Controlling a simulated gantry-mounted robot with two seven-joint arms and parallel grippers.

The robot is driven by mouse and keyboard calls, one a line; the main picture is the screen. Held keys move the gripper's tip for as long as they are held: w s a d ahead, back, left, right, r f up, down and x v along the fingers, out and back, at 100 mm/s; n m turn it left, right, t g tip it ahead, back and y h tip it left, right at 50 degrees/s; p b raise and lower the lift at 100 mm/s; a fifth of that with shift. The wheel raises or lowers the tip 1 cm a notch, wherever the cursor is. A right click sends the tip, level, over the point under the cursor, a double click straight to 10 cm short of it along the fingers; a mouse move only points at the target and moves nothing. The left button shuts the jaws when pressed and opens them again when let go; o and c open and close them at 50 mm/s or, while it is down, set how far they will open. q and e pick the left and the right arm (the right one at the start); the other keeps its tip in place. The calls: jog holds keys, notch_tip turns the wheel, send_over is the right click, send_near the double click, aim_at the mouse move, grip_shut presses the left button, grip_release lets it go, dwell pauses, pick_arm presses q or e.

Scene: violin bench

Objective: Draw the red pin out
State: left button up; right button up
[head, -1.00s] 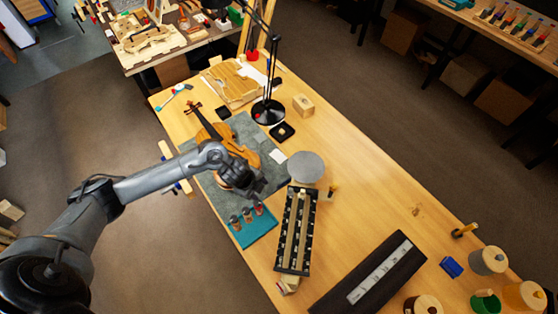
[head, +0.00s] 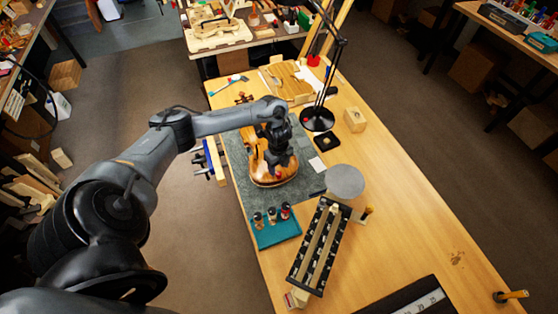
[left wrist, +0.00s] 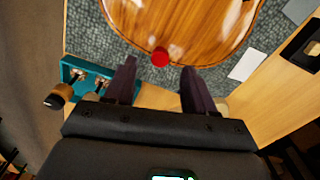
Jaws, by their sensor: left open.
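The red pin (left wrist: 160,56) shows as a round red knob at the end of the glossy orange-brown violin (left wrist: 185,25) in the left wrist view. The violin (head: 262,172) lies on a grey mat (head: 305,183) in the head view, partly hidden by my left arm. My left gripper (head: 281,160) is over the violin's body there. In the left wrist view my left gripper (left wrist: 158,72) is open, its two fingers apart. The pin appears just beyond the fingertips, roughly midway between them. I see no contact with it. My right gripper is in neither view.
A teal tray (head: 277,235) with several small jars sits near the mat's front edge. A grey round disc (head: 345,181) and a long black rack (head: 319,245) stand to the right. A black lamp (head: 318,118) stands behind. The right part of the bench (head: 420,215) is mostly clear.

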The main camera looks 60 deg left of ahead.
aim_at(279, 173)
pick_arm(q)
jog(key=shift+f, duration=1.85)
grip_shut()
